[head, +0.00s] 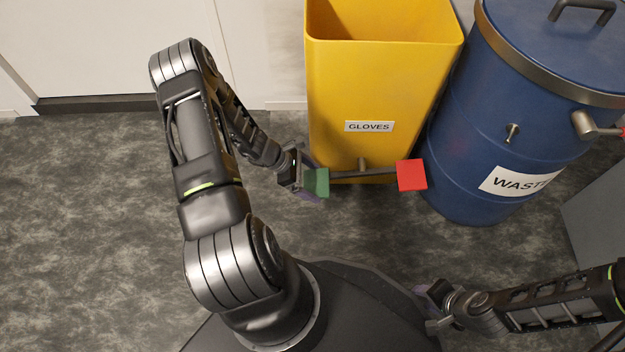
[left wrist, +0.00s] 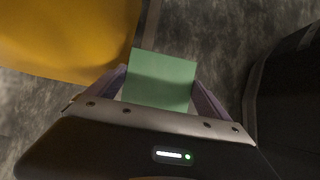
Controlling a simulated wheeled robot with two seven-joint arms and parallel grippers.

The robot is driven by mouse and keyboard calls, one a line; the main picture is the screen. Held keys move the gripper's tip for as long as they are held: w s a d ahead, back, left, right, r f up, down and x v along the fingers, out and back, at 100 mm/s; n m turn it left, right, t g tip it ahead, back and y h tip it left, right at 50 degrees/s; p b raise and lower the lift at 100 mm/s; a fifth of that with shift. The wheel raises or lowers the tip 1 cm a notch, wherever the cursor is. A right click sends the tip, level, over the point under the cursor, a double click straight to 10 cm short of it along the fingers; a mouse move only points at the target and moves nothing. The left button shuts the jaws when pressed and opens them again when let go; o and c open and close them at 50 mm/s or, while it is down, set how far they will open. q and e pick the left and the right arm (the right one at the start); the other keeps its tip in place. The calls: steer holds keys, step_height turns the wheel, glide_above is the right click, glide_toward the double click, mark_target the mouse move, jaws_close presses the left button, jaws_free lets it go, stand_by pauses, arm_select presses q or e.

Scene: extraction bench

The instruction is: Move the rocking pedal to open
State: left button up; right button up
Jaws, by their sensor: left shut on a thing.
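The rocking pedal (head: 378,175) is a dark bar at the foot of the yellow bin (head: 335,90) labelled GLOVES. It has a red plate (head: 411,174) at its right end and a green plate (head: 319,184) at its left end. My left gripper (head: 312,184) is shut on the green plate. In the left wrist view the green plate (left wrist: 160,80) sits between the two fingers (left wrist: 160,88). The bar's tilt is hard to judge from above. My right gripper (head: 432,308) is low at the right, well away from the pedal; its finger gap is unclear.
The yellow bin's top shows open. A blue drum (head: 470,130) labelled WASTE, with a lid and handle, stands close on its right. A grey cabinet (head: 600,215) is at the right edge. Grey floor (head: 80,210) is clear at the left.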

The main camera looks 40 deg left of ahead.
arm_select(q)
steer(key=o, duration=1.8)
steer(key=shift+s+a+f, duration=0.1)
steer(key=shift+a+f, duration=0.05)
steer(key=shift+f, duration=0.15)
steer(key=shift+r, duration=0.1)
steer(key=shift+r, duration=0.1)
steer(key=shift+a+r, duration=0.15)
steer(key=shift+r, duration=0.1)
steer(key=p+v, duration=0.3)
steer(key=v, duration=0.4)
steer(key=shift+s, duration=0.15)
